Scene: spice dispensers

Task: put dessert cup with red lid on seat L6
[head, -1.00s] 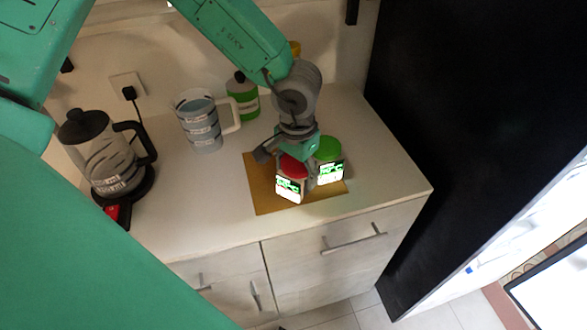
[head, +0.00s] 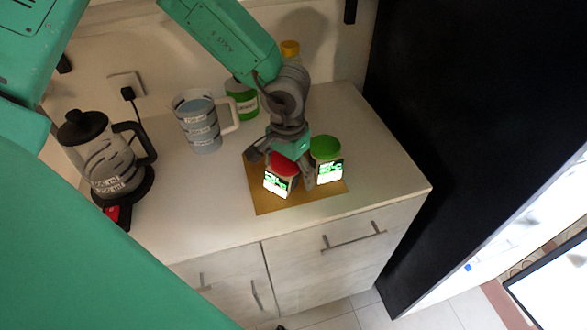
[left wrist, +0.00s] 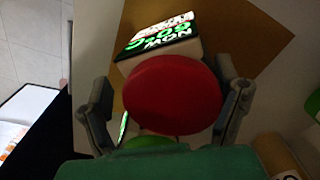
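The dessert cup with red lid (head: 284,164) stands on a tan mat (head: 264,199) on the counter, its lit label facing front. My left gripper (head: 282,167) is lowered over it from behind, one finger on each side. In the left wrist view the red lid (left wrist: 173,95) lies between the spread fingers. A gap shows beside the left-hand finger; the right-hand finger is close to the lid, contact unclear. The gripper looks open. A similar cup with green lid (head: 326,148) stands just right of it, close to the finger between them. My right gripper is not in view. No seat mark L6 is legible.
A kettle (head: 105,165) stands on the left of the counter, with a measuring jug (head: 200,125) behind. A dark panel (head: 450,120) rises at the right. The counter's front strip is clear.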

